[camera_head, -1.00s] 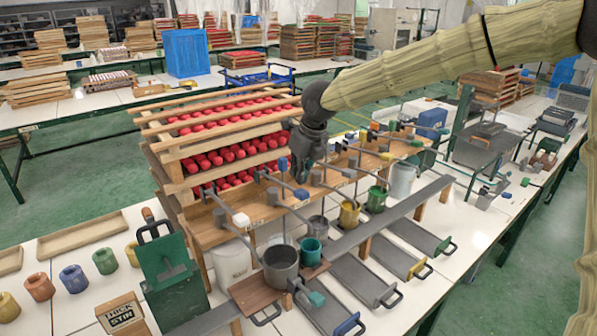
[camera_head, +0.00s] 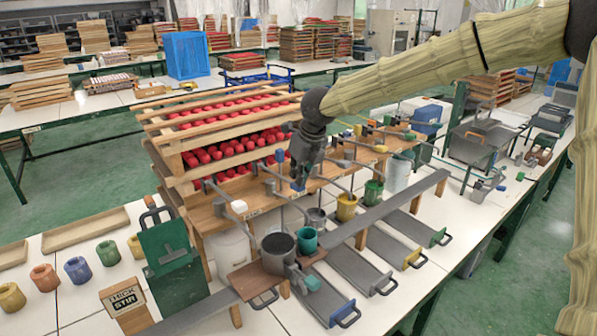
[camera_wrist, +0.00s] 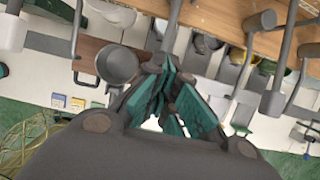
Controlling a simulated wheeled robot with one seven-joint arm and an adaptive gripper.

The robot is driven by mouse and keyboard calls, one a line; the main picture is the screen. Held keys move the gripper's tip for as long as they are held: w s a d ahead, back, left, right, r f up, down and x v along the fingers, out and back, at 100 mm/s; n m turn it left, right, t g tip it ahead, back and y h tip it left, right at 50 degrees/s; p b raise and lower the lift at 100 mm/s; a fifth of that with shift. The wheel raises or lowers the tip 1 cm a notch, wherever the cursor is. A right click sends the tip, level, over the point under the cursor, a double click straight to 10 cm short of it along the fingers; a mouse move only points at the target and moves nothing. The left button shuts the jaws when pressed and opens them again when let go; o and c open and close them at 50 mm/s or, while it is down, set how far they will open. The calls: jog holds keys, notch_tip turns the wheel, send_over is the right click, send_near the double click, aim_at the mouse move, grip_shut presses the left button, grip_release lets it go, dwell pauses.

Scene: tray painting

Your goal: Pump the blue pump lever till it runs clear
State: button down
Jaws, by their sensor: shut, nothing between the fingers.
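The blue pump lever's blue end (camera_head: 297,185) shows at the tip of my gripper (camera_head: 300,178), among a row of grey levers on the wooden rack. My gripper is shut and empty, pointing down with its fingers over or against that blue end; I cannot tell if they touch. Another blue block (camera_head: 280,155) shows behind, to the left. In the wrist view my closed fingers (camera_wrist: 170,90) hide what lies beneath them. A small grey cup (camera_head: 317,217) stands below the lever. Whether any liquid is running, or its colour, cannot be seen.
A dark grey pot (camera_head: 278,250) and a teal cup (camera_head: 307,240) stand at the front left. Yellow (camera_head: 346,207) and green (camera_head: 373,193) cups stand to the right. Neighbouring levers, one white-tipped (camera_head: 238,207), are close by. Red rollers (camera_head: 235,150) fill the rack behind.

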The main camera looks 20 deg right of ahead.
jog(key=x, duration=0.2)
jog(key=shift+w+f, duration=0.3)
jog(key=shift+s+d+f+b, duration=0.1)
jog(key=shift+s+f+b, duration=0.1)
jog(key=shift+s+b, duration=0.15)
jog(key=shift+x, duration=0.8)
notch_tip(320, 180, up, 7)
jog(key=p, duration=0.7)
jog(key=shift+s+r+p, duration=0.1)
jog(key=shift+s+p, duration=0.05)
jog(key=shift+p, duration=0.2)
